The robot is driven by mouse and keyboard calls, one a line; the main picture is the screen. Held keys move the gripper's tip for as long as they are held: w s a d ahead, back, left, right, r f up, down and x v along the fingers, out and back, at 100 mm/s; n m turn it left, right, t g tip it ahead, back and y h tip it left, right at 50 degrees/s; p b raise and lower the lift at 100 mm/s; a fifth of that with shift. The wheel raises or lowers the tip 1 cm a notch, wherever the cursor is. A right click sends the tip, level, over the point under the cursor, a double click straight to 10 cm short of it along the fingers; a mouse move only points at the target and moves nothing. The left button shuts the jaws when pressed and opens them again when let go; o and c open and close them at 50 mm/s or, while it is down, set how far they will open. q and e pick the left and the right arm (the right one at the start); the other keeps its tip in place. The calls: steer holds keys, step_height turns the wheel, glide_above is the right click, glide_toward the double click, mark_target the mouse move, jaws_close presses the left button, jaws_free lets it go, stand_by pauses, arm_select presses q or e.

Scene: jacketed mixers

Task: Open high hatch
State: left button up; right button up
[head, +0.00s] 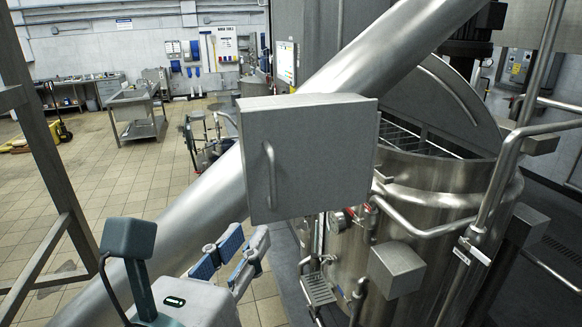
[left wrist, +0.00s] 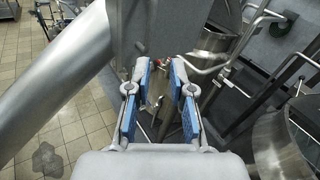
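The high hatch (head: 325,150) is a square grey metal panel in front of the large slanted pipe, in the middle of the head view. It looks shut. Its vertical bar handle (head: 271,175) is near the panel's left edge. My left gripper (head: 248,240) is below and left of the handle, apart from it, with nothing between its blue-padded fingers. In the left wrist view the gripper (left wrist: 160,66) has its fingers spread, with a grey panel, likely the hatch (left wrist: 155,28), beyond the tips. My right gripper is in neither view.
The slanted pipe (head: 410,50) passes behind the hatch. A steel jacketed mixer (head: 430,190) with a raised round lid (head: 440,95) stands right of it. Tubular rails (head: 505,165) and a small grey box (head: 396,269) are near. Tiled floor (head: 130,190) is open at left.

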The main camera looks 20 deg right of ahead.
arm_select(q)
steer(key=s+r+m, duration=0.1)
steer(key=s, duration=0.1)
steer(key=p, duration=0.4)
glide_toward(278, 173)
steer(key=w+d+r, duration=0.1)
steer(key=d+r, duration=0.1)
steer(key=d, duration=0.2)
steer(key=w+a, duration=0.2)
steer(key=w, duration=0.1)
steer(key=shift+w, duration=0.3)
steer(key=shift+w+d+f+t, duration=0.2)
steer(key=shift+d+t, duration=0.1)
steer(key=shift+d, duration=1.15)
jaws_close()
steer(key=shift+d, duration=0.1)
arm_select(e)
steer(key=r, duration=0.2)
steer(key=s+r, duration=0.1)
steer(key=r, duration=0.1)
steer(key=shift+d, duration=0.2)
